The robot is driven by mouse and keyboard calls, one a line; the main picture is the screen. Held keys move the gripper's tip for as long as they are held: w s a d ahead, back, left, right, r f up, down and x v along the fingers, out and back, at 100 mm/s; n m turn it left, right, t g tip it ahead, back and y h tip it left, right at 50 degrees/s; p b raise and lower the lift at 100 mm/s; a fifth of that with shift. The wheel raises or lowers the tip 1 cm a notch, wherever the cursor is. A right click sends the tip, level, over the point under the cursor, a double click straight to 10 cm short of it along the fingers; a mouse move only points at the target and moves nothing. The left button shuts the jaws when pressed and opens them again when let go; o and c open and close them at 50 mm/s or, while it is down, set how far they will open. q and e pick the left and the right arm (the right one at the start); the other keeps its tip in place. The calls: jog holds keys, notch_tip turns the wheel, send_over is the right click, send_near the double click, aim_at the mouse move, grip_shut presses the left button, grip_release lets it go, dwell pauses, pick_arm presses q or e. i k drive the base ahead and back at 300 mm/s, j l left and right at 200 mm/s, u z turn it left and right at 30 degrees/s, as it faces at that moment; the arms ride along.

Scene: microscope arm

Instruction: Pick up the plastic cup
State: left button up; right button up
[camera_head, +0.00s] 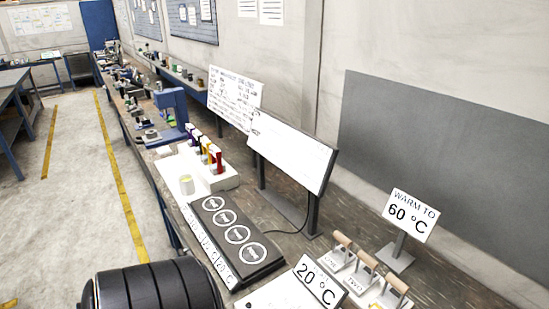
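A small pale cup (186,184) with a yellowish top stands upright on a white surface on the long bench, left of the middle of the head view. It looks like the plastic cup, but it is too small to be sure of the material. Neither of my grippers shows in this view, and nothing is touching the cup.
A white block with several coloured upright pieces (212,157) stands right behind the cup. A black plate with ringed spots (236,236) lies in front of it. A tilted white board (291,152), a blue device (172,108) and a "60 °C" sign (410,215) also stand on the bench.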

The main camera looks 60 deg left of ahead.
aim_at(187, 184)
jog(key=k+j+u, duration=0.15)
jog(key=j, duration=0.2)
jog(key=k+j+u, duration=0.1)
jog(key=j, duration=0.25)
jog(key=k+j+u, duration=0.15)
jog(key=u, duration=0.4)
jog(key=j+u, duration=0.1)
jog(key=u, duration=0.35)
jog(key=j+u, duration=0.1)
jog(key=u, duration=0.75)
jog(key=i+j+z, duration=0.15)
jog(key=z, duration=0.3)
jog(key=i+j+z, duration=0.1)
jog(key=j+z, duration=0.4)
jog(key=i+j+z, duration=0.2)
jog(key=j, duration=0.55)
jog(key=i+j+z, duration=0.2)
jog(key=j, duration=0.55)
jog(key=j+z, duration=0.15)
jog(key=j, duration=0.55)
